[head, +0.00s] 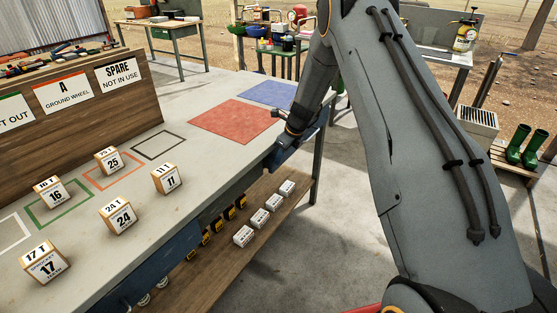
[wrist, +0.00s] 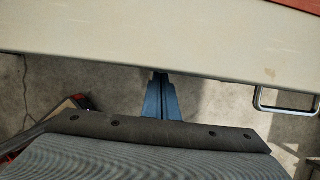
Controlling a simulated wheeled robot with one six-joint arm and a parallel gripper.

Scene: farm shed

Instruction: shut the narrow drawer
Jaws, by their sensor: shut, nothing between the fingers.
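My gripper (head: 285,145) is at the front edge of the workbench (head: 212,158), low beside the red mat, in the head view. In the wrist view its blue fingers (wrist: 160,80) are shut together with nothing between them, their tips close to the bench edge. I cannot tell whether they touch anything. A steel pull handle (wrist: 286,101) sticks out from under the bench edge to the right of the fingers. I cannot tell which drawer it belongs to. The narrow drawer is not clearly visible; my arm and the bench top hide that stretch.
Several numbered blocks (head: 119,217) stand on the bench. The red mat (head: 236,121) and blue mat (head: 268,93) lie flat and bare. A blue front (head: 155,268) shows below the bench top at left. The lower shelf holds small white boxes (head: 259,217). Concrete floor is free in front.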

